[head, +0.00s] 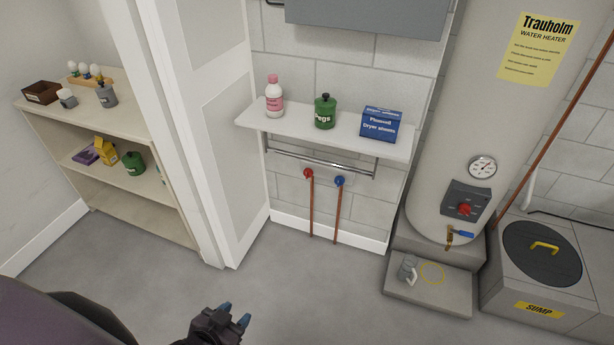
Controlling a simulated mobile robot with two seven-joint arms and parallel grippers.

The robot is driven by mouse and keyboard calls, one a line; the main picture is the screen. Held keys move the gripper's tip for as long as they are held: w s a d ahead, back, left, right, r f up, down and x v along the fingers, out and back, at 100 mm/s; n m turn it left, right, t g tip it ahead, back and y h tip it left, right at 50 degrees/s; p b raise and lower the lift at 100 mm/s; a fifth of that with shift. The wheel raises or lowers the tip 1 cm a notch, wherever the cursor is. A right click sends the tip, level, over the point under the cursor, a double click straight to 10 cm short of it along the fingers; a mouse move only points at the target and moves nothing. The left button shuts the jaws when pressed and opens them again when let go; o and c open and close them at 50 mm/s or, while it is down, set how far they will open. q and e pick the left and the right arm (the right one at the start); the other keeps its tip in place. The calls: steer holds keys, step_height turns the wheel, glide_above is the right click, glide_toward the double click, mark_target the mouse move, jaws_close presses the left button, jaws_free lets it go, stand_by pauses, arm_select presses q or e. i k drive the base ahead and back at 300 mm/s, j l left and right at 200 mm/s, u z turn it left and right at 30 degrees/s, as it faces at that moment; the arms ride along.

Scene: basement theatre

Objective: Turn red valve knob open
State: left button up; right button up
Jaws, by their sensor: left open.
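The red valve knob (308,173) sits on the block wall below a white shelf, at the top of a copper pipe. A blue valve knob (339,181) is beside it on the right, on its own copper pipe. My left gripper (236,314) is low in the head view, over the grey floor, open and empty. It is well apart from the red knob, below it and to the left in the picture. My right gripper does not show.
The white shelf (390,147) and a metal rail (318,162) project above the knobs. A white door frame (185,130) stands left. The water heater (440,130), its plinth (440,299) and sump box (500,290) are right. Floor before the knobs looks clear.

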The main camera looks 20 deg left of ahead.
mark_target(308, 173)
steer(key=j, duration=0.6)
steer(key=i+j+u, duration=0.1)
steer(key=j, duration=0.5)
steer(key=i+j, duration=0.1)
steer(key=j, duration=0.55)
steer(key=i+j, duration=0.1)
steer(key=j, duration=0.5)
steer(key=i+j+u, duration=0.1)
steer(key=j, duration=0.5)
steer(key=i+j, duration=0.1)
steer(key=j, duration=0.2)
steer(key=i+j, duration=0.1)
steer(key=j, duration=0.15)
steer(key=i+j+u, duration=0.1)
steer(key=j, duration=0.2)
steer(key=i+j, duration=0.15)
steer(key=i, duration=0.25)
